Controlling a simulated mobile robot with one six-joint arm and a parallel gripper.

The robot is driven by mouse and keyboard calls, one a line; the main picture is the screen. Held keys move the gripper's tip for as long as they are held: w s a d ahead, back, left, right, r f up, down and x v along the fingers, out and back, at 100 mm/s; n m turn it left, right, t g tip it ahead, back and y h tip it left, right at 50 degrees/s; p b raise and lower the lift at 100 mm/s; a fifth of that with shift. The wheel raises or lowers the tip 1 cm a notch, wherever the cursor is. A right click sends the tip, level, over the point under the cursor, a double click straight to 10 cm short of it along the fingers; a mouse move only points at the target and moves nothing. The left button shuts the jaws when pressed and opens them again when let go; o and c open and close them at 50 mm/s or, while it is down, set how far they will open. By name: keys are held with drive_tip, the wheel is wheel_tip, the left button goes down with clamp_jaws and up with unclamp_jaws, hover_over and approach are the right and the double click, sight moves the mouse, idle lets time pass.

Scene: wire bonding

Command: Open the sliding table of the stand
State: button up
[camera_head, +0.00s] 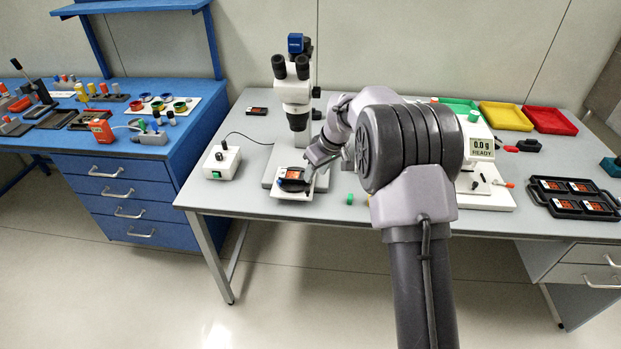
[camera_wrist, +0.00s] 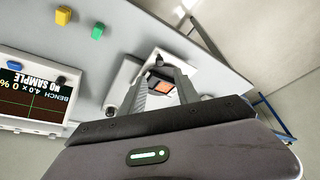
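The microscope stand (camera_head: 294,95) is on the grey bench, with a flat grey base (camera_head: 270,177). Its small white sliding table (camera_head: 302,195) is at the front of the base and carries a dark holder with an orange chip (camera_head: 293,174). My gripper (camera_head: 308,172) is low over the table's right side, partly hiding it. In the wrist view, my gripper's two fingers (camera_wrist: 161,78) are spread apart, with the orange chip (camera_wrist: 163,88) showing between them. I cannot tell whether a finger touches the table.
A white box with a green switch (camera_head: 218,163) stands left of the stand. A small green block (camera_head: 350,199) lies to the right. A white device with a display (camera_head: 482,146) and a black tray (camera_head: 535,193) are further right. The bench's front edge is close.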

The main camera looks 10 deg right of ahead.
drive_tip(key=p+v, duration=0.1)
drive_tip(key=v, duration=0.7)
drive_tip(key=shift+p, duration=0.35)
